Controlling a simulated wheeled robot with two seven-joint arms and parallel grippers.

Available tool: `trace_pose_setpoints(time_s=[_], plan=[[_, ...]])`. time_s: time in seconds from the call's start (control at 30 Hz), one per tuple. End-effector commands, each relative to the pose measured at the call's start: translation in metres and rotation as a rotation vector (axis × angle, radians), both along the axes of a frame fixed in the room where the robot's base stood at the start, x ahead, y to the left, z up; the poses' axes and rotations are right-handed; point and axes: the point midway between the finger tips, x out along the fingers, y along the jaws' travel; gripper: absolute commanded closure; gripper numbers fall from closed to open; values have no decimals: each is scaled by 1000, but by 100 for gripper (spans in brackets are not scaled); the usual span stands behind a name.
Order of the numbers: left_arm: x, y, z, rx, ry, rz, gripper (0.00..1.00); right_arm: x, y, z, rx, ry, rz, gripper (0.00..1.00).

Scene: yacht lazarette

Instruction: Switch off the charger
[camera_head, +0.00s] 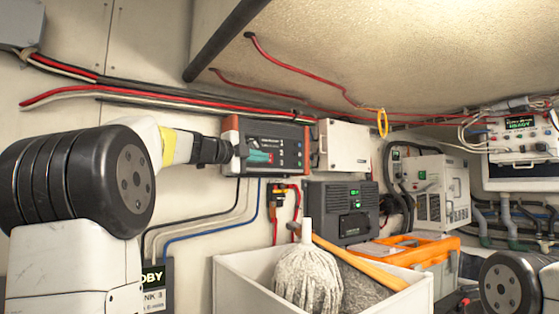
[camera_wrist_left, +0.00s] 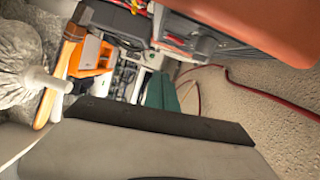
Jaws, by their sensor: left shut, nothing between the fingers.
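A dark wall box with orange-red ends (camera_head: 301,150) hangs on the back wall in the head view. It looks like the charger, but its lettering is too small to read. My left gripper (camera_head: 262,157) is shut and empty, with its teal fingers in front of the box's face. I cannot tell whether they touch it. The gripper and wrist hide the lower left of the face, and no switch can be made out. In the left wrist view, an orange-red end (camera_wrist_left: 270,22) fills the upper right, close to the teal fingers (camera_wrist_left: 161,92). My right gripper is out of view.
A white bin with a mop (camera_head: 309,275) stands below. Behind it are a dark unit with a green display (camera_head: 341,205) and an orange case (camera_head: 425,250). A small white box (camera_head: 340,145) adjoins the wall box. Red cables (camera_head: 170,94) run along the wall.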

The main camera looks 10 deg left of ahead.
Motion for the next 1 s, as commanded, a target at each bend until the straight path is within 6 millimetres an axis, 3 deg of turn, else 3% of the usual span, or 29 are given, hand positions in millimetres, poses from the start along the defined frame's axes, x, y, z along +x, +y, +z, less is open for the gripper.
trace_pose_setpoints(time_s=[0.1,0.3,0.83,1.0], plan=[[-18,12,0,-1,0,3,100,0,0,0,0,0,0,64],[-32,19,-1,0,0,0,100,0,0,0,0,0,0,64],[-33,20,-1,-1,1,0,100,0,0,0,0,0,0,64],[-39,23,12,-100,-30,48,100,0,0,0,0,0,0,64]])
